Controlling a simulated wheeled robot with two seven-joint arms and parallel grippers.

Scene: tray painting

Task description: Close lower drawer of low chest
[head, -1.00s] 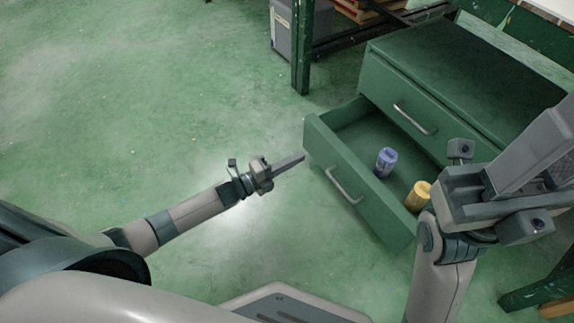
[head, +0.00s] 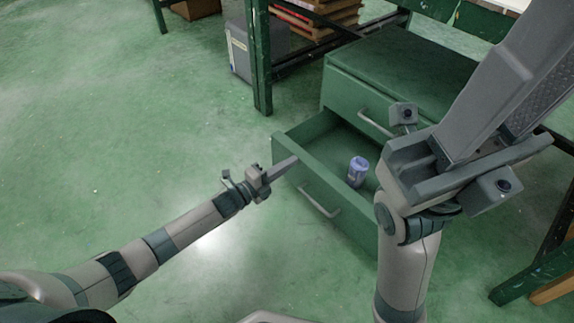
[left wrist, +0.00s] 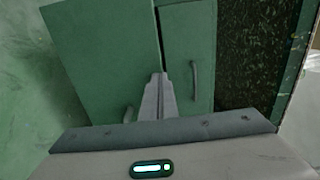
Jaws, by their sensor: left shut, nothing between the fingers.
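The low green chest (head: 400,75) stands at the upper right in the head view. Its lower drawer (head: 335,195) is pulled out, with a metal handle on its front; the upper drawer (head: 350,98) is shut. A purple-blue cylinder (head: 357,172) stands inside the lower drawer. My left gripper (head: 296,160) is shut and empty, its tip at the left end of the lower drawer's front; I cannot tell if it touches. In the left wrist view the shut fingers (left wrist: 157,95) point at green panels with two handles. My right gripper (head: 490,95) hides the drawer's right part; its jaw state is unclear.
A green-legged table (head: 262,65) with a grey box (head: 242,52) and stacked boards (head: 315,18) below it stands behind and left of the chest. Another green frame (head: 535,275) is at the lower right. The floor on the left is clear.

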